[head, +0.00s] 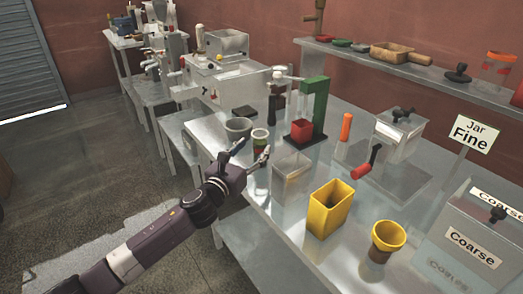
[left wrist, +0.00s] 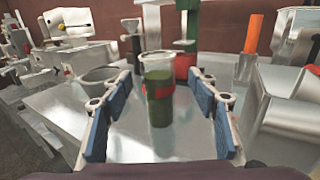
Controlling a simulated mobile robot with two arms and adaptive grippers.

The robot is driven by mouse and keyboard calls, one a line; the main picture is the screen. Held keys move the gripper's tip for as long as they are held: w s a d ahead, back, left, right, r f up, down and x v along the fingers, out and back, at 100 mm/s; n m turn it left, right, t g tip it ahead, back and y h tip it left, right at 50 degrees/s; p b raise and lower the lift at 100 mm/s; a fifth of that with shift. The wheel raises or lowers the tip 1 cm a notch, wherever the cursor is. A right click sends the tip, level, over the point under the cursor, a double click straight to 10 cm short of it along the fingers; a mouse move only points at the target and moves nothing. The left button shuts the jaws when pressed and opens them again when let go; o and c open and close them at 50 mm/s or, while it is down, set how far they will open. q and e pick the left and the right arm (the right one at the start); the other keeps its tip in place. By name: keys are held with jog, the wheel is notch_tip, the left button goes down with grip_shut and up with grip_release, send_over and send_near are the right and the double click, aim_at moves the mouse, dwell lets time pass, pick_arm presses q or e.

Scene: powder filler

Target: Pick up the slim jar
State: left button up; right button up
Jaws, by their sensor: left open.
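In the left wrist view the jar (left wrist: 158,98) shows in the middle, between the two blue-padded fingers, with a gap on each side. My left gripper (head: 253,154) is open and low over the table, its fingers pointing at the jar. The gripper (left wrist: 160,80) also shows in the left wrist view, with nothing held. How deep the jar sits between the fingers is hard to tell. My right gripper is not in view.
A grey bowl (head: 238,128) stands close left of the jar. A green stand with a red cup (head: 301,131) is behind it to the right. A clear square container (head: 291,175), a yellow bin (head: 329,207) and a yellow pot (head: 387,236) stand nearer on the right.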

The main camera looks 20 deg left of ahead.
aim_at(256, 145)
pick_arm(q)
jog(key=shift+w, duration=0.25)
jog(key=shift+w+d, duration=0.1)
jog(key=shift+w, duration=0.25)
jog(key=shift+w+d+f+p, duration=0.1)
jog(key=shift+w+f, duration=0.05)
jog(key=shift+w, duration=0.6)
jog(key=shift+w+d+f+p, duration=0.1)
jog(key=shift+w+f, duration=0.05)
jog(key=shift+w, duration=0.55)
jog(key=shift+w+f+p, duration=0.1)
jog(key=shift+w+f, duration=0.05)
jog(key=shift+w, duration=0.6)
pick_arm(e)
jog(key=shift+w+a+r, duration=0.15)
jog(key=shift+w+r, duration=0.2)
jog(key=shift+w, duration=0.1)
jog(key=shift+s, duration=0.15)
pick_arm(q)
jog(key=c, duration=1.3)
jog(key=shift+c, duration=0.3)
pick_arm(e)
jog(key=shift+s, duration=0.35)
pick_arm(q)
jog(key=shift+r, duration=0.2)
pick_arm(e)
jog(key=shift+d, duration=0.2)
